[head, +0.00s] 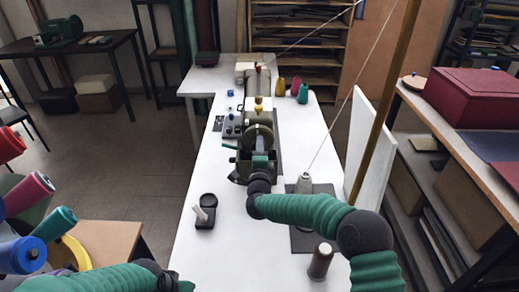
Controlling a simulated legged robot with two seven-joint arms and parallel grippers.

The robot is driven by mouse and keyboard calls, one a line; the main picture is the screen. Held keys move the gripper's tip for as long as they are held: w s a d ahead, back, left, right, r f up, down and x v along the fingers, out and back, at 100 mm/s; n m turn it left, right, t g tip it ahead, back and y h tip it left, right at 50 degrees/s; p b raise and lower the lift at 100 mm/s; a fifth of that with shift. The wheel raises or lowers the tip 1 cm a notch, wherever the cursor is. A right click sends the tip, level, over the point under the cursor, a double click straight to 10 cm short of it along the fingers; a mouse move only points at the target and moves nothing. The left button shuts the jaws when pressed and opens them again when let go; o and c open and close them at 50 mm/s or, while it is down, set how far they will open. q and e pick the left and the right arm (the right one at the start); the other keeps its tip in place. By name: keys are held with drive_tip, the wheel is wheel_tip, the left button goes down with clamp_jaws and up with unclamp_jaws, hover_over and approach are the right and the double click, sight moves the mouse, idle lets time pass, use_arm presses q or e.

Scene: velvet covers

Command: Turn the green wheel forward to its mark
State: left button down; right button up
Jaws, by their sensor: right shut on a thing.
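A sewing machine (257,85) stands lengthwise on the white table, with its round grey-green wheel (259,135) at the near end. My right gripper (260,152) is at the near lower side of the wheel and is shut on its rim. The gripper and wrist hide the wheel's lower part. The mark is too small to make out. My left arm comes in at the bottom left; its gripper's fingers are not visible within the picture.
Coloured thread cones (30,195) crowd the left edge. The table's near left is clear.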

drive_tip(key=shift+s+a+f+n, duration=0.1)
drive_tip(key=shift+f+n, duration=0.05)
drive_tip(key=shift+n, duration=1.5)
drive_tip(key=shift+a+f+n, duration=0.1)
drive_tip(key=shift+f+n, duration=0.05)
drive_tip(key=shift+n, duration=1.5)
drive_tip(key=shift+f, duration=0.1)
drive_tip(key=o, duration=1.4)
drive_tip(key=shift+c, duration=0.2)
drive_tip(key=shift+r, duration=0.2)
drive_tip(key=s, duration=1.6)
drive_tip(key=shift+s, duration=0.35)
